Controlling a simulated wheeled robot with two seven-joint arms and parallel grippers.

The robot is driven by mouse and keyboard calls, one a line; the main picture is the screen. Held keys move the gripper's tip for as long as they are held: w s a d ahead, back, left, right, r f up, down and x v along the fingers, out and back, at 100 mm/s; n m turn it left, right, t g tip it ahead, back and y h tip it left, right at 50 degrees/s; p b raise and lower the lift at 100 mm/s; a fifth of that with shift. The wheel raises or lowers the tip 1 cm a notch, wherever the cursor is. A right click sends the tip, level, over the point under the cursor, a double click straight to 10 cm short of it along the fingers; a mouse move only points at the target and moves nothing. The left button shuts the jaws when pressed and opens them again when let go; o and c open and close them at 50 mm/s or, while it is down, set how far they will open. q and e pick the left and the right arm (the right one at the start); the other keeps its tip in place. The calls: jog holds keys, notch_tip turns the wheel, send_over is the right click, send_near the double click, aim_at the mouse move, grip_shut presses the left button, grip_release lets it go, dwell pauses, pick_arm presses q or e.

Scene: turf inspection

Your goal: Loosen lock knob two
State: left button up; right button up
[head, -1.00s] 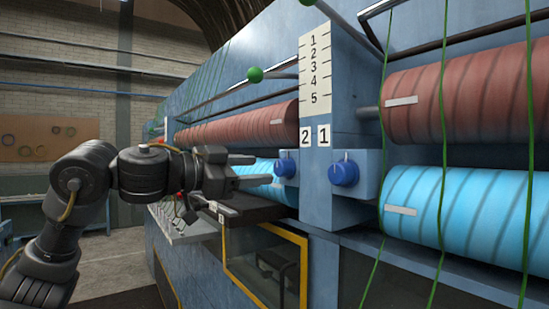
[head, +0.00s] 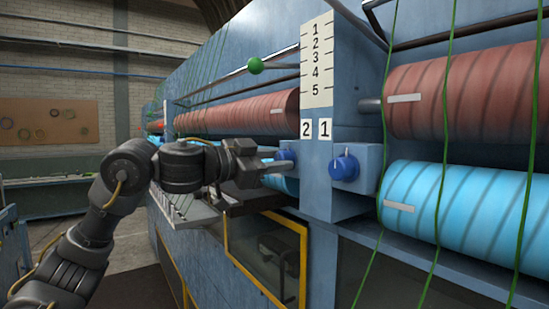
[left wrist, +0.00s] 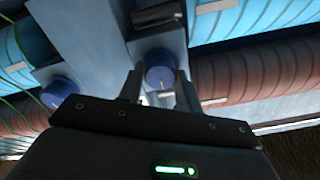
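Lock knob two (head: 284,157) is a blue knob on the grey-blue housing, left of the white label 2 (head: 306,131). My left gripper (head: 279,167) points at it from the left, and its fingers partly hide it. In the left wrist view, knob two (left wrist: 160,72) shows between the two spread fingers of my left gripper (left wrist: 160,88). The gripper is open; whether a fingertip touches the knob I cannot tell. The other blue knob (head: 345,168), under label 1 (head: 325,129), also shows in the left wrist view (left wrist: 60,93). My right gripper is not in view.
Red-brown rollers (head: 418,101) and light-blue rollers (head: 412,205) lie on both sides of the housing. Green strands (head: 443,160) hang at the right. A yellow-framed window (head: 225,240) is below the gripper.

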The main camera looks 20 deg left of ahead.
pick_arm(q)
jog(key=shift+c, duration=1.2)
